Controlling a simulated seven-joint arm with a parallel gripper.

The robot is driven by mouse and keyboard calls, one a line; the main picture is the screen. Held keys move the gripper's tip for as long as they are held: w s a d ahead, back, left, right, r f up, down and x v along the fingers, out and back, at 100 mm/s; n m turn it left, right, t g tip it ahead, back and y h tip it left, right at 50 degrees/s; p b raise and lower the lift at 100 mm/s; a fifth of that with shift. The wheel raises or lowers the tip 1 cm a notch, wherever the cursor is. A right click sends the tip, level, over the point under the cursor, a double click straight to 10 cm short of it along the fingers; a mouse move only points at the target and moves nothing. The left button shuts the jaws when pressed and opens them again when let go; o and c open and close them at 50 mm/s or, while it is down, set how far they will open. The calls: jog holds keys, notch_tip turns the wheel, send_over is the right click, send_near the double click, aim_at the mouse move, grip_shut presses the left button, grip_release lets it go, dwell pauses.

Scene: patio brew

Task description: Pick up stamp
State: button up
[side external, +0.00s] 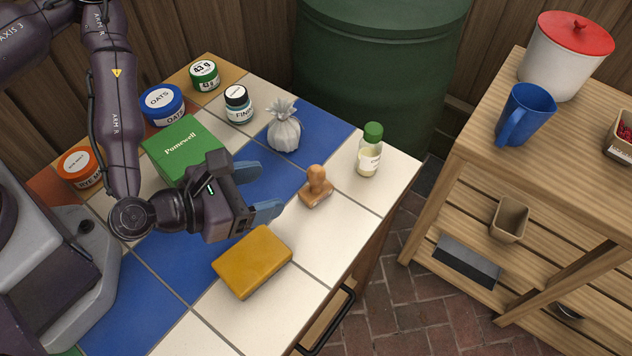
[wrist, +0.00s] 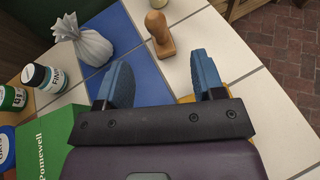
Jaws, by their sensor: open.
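The stamp (side external: 316,188) is a small brown wooden piece with a rounded knob handle. It stands upright on a white tile near the right side of the tiled table. My gripper (side external: 264,190) is open and empty, to the left of the stamp and above the table, with its blue fingers pointing toward it. In the wrist view the stamp (wrist: 160,35) stands beyond the gap between the blue fingertips (wrist: 160,80), apart from both. No part of the stamp is hidden.
A yellow block (side external: 252,262) lies below my gripper. A grey tied pouch (side external: 284,128) and a green-capped bottle (side external: 369,152) stand behind the stamp. A green box (side external: 184,148) and several jars stand further left. The table's right edge is close to the stamp.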

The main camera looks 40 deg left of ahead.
aim_at(324, 184)
jog(key=shift+n, duration=0.4)
jog(key=x, duration=1.3)
jog(key=shift+a+f, duration=0.1)
jog(key=shift+a, duration=0.25)
jog(key=shift+c, duration=0.3)
jog(key=c, duration=0.9)
